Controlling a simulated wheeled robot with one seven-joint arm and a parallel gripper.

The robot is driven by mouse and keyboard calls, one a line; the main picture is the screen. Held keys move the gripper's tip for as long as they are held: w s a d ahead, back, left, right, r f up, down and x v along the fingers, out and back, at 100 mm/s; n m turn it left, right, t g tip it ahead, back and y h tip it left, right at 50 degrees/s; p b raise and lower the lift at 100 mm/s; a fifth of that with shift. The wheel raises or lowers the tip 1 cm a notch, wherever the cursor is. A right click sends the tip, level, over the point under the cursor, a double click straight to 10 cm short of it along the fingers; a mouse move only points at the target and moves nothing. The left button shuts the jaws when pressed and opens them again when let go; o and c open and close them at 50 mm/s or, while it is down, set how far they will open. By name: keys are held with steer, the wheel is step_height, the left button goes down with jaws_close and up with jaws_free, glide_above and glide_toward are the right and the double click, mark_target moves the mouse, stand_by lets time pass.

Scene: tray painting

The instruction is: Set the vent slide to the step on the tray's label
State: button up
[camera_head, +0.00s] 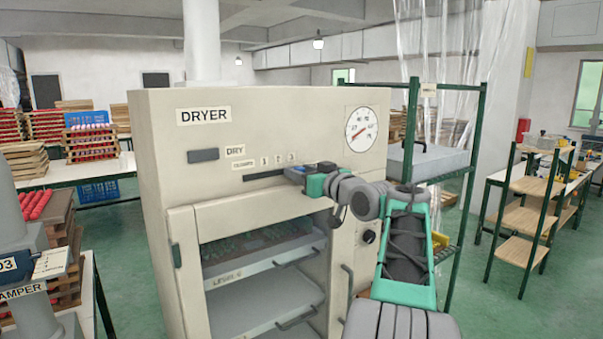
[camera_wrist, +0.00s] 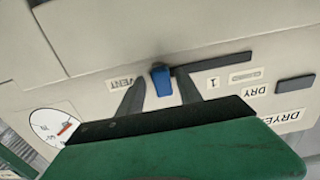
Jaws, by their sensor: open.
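The vent slide has a blue knob (camera_wrist: 161,84), seen in the upside-down wrist view at the VENT-label end of a dark slot (camera_wrist: 222,63). My gripper (camera_wrist: 159,76) is open, with one finger on each side of the knob. Contact cannot be told. In the head view, my gripper (camera_head: 303,172) is at the dryer front (camera_head: 160,135), over the right part of the slot (camera_head: 262,176). Step marks 1, 2, 3 (camera_head: 278,158) are above the slot. Trays (camera_head: 262,270) sit inside the dryer; the small label (camera_head: 228,278) there is not clearly readable.
A round gauge (camera_head: 361,130) is at the dryer's upper right, and a black knob (camera_head: 369,237) is lower down. A green-framed rack (camera_head: 412,125) stands behind my arm. At the left is a grey column with a damper label (camera_head: 24,290).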

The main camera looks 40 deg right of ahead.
steer(key=s+b, duration=0.2)
steer(key=s, duration=0.5)
steer(key=shift+s+a+b, duration=0.2)
steer(key=shift+s+b, duration=0.1)
steer(key=shift+s, duration=0.1)
